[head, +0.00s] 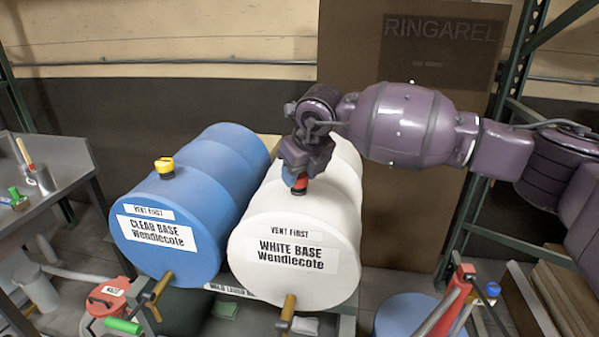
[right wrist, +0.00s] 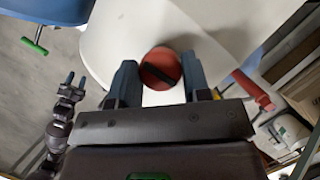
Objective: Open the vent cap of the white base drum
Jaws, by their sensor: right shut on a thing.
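The white base drum (head: 300,235) lies on its side on a rack, its front label reading "WHITE BASE Wendlecote" under a "VENT FIRST" strip. Its red vent cap (head: 299,191) sits on top near the front end. My right gripper (head: 300,180) reaches down over the cap and is shut on it. In the right wrist view the round red cap (right wrist: 161,67), with a dark bar across it, lies between the two blue-grey fingers. The gripper partly hides the cap in the head view.
A blue clear base drum (head: 190,200) with a yellow cap (head: 164,167) lies close on the left. Brass taps stick out low from both drum fronts. A red-topped container (head: 108,297) stands below left. A metal bench (head: 60,180) is at far left.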

